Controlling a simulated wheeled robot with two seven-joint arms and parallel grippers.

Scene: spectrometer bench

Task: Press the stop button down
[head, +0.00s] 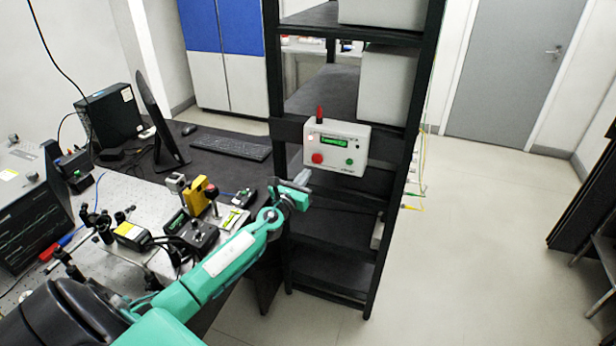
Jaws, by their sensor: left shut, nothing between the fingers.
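A light grey control box (345,146) is mounted on the front of the black rack. The red round stop button (317,158) is at its lower left, with a green button (349,161) to the right and a lit green display (324,141) above. My left gripper (303,178) is shut and empty, its tips just below and left of the red button in the picture. A small gap shows between the tips and the button; the depth between them is hard to tell. My right gripper is out of view.
A red lamp (319,115) stands on top of the box. The black rack (275,80) has open shelves. To the left, the optical bench (105,205) carries several mounts, and a keyboard (230,145) and monitor (160,118) stand behind. The floor (480,220) at right is clear.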

